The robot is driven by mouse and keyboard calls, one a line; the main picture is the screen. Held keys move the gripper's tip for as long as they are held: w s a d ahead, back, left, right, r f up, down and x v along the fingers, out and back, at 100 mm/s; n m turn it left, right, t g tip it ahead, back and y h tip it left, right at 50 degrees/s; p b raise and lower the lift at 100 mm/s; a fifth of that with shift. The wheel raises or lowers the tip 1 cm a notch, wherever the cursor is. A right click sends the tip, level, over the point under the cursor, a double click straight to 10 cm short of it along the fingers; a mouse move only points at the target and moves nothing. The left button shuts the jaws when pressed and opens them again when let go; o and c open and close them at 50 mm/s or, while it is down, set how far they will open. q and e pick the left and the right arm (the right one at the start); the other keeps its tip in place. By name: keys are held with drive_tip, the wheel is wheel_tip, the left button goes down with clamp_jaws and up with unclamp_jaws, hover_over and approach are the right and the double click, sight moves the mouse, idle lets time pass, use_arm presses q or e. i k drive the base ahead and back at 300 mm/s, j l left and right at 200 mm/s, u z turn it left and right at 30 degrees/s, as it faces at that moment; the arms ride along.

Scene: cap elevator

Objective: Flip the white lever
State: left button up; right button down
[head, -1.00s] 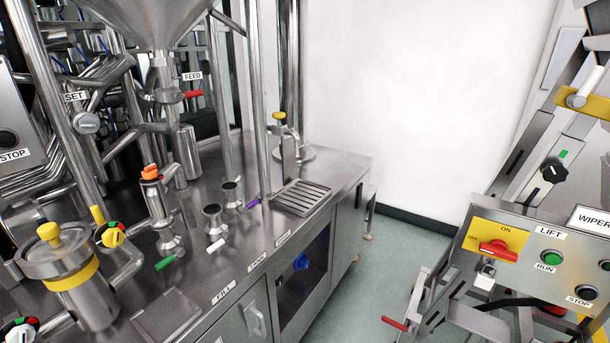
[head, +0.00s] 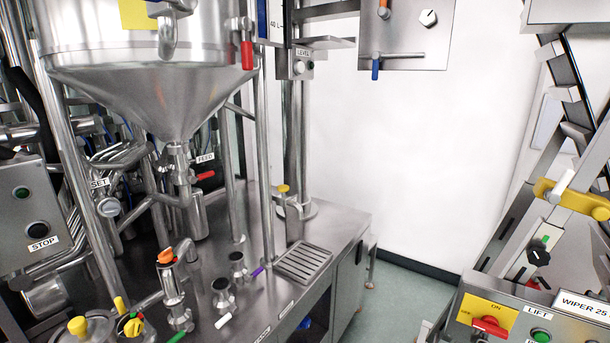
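A white-handled lever (head: 223,320) sticks out low at the front edge of the steel counter, below two short dark-topped pipe stubs. Another white handle (head: 562,187) stands tilted on a yellow bracket (head: 585,203) on the slanted frame at the right. I cannot tell which of the two is the task's white lever. Neither of my grippers shows in the head view, and nothing touches either handle.
A large steel hopper (head: 150,75) hangs over the counter at the left. Nearby are a purple handle (head: 258,272), a red FEED handle (head: 206,175) and a drain grate (head: 303,260). A control panel (head: 538,322) stands at the lower right. The floor (head: 400,300) between is clear.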

sight(553, 197)
drive_tip(key=z, duration=1.45)
